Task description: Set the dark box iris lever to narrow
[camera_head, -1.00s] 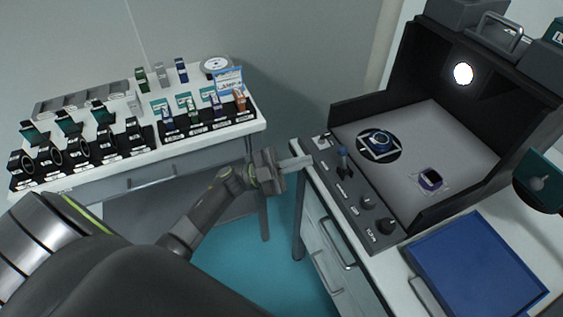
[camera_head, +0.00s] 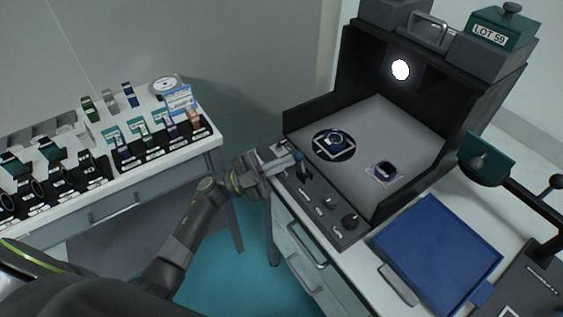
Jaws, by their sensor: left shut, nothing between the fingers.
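The dark box (camera_head: 362,185) stands on the right-hand bench, open towards me, with a lit round opening in its back wall. A control panel (camera_head: 325,213) runs along its left front edge. My right gripper is not in view.
A round dark stage (camera_head: 334,146) and a small watch-like item (camera_head: 384,171) lie inside the box. A blue tray (camera_head: 437,240) lies at right. A white table (camera_head: 187,150) with several watches stands at left.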

